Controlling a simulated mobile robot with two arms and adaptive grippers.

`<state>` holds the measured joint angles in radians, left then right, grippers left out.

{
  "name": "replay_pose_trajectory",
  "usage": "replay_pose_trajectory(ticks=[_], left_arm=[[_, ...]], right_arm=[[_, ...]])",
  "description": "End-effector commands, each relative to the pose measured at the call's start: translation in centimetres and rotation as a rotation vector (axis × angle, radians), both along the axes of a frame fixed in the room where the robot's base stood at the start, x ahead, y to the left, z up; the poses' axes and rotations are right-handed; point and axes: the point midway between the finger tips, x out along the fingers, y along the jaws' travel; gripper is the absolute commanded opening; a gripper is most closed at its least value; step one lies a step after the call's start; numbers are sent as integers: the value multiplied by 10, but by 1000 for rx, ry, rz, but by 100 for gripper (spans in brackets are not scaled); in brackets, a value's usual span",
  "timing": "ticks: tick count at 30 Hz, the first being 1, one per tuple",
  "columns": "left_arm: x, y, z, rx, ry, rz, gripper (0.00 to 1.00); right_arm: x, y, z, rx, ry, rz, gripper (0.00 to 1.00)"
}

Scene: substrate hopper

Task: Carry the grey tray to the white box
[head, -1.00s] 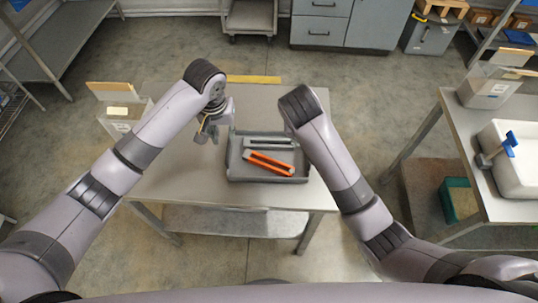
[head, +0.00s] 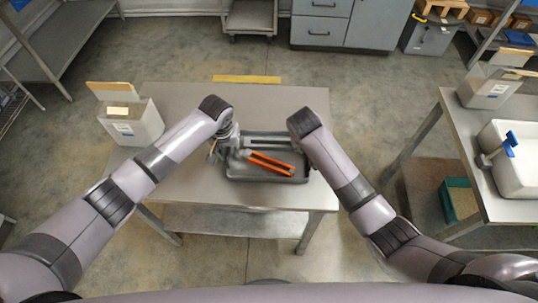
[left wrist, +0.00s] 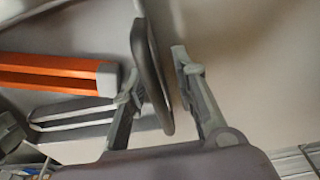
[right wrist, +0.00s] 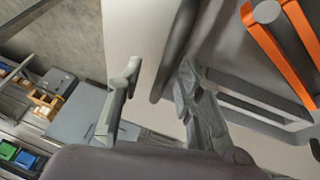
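The grey tray (head: 262,179) lies on the metal table and holds an orange-sided piece (head: 268,161) and a grey bar. My left gripper (head: 231,150) is at the tray's left wall. In the left wrist view its open fingers (left wrist: 155,78) stand on either side of the tray wall (left wrist: 152,70). My right gripper is mostly hidden by its arm in the head view. In the right wrist view its open fingers (right wrist: 158,75) straddle the tray's other wall (right wrist: 177,45). A white box (head: 132,128) stands at the table's left; another white box (head: 488,90) stands on the right-hand table.
The metal table (head: 180,185) is clear behind and in front of the tray. A yellow strip (head: 246,79) marks the floor beyond it. The right-hand table (head: 470,140) also bears a white basin (head: 512,180). Floor lies open between the tables.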

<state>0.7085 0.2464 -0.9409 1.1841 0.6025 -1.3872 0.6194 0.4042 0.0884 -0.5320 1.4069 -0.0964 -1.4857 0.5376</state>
Motion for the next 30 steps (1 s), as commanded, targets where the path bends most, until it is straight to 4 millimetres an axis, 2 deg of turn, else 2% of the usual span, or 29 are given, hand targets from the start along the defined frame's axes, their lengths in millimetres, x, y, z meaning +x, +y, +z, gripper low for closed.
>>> replay_pose_trajectory(ticks=[2,13,17,30], left_arm=[[0,0,0,0,0,0,26],[0,0,0,0,0,0,1],[0,0,0,0,0,1,0],[0,1,1,2,0,1,0]], right_arm=[[0,0,0,0,0,0,33],[0,0,0,0,0,0,8],[0,0,0,-1,0,0,0],[0,-2,0,-4,1,-1,0]])
